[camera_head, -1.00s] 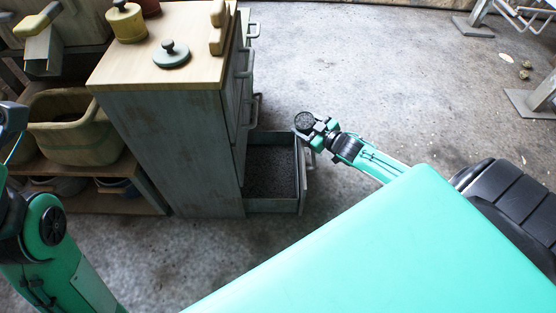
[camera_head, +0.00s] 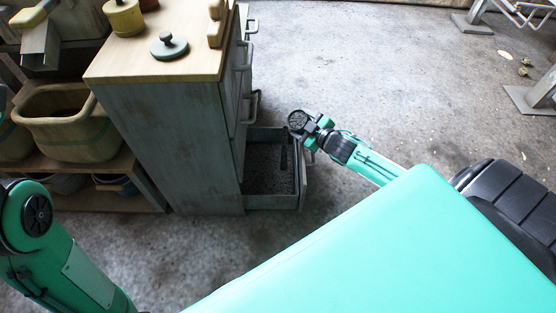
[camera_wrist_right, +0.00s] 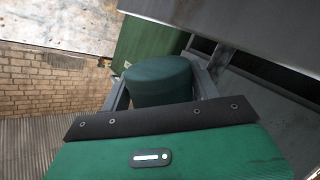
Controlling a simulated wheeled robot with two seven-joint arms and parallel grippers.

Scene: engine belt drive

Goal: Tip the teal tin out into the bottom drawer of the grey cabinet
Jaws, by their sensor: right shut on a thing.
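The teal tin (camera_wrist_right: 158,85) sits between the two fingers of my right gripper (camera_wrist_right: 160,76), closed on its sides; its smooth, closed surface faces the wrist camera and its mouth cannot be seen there. In the head view my right gripper (camera_head: 308,126) is beside the right end of the pulled-out bottom drawer (camera_head: 302,177). The tin is hard to separate from the wrist there. The grey cabinet (camera_head: 172,140) stands left of it. Dark grains (camera_head: 266,172) cover the drawer floor, and a narrow black streak (camera_head: 284,154) shows over them, its nature unclear. My left gripper is out of view.
The cabinet's wooden top (camera_head: 130,65) carries a dark round lid (camera_head: 169,46) and a yellow pot (camera_head: 124,17). A shelf with a woven-looking tub (camera_head: 68,122) stands to the left. Concrete floor right of the drawer is open.

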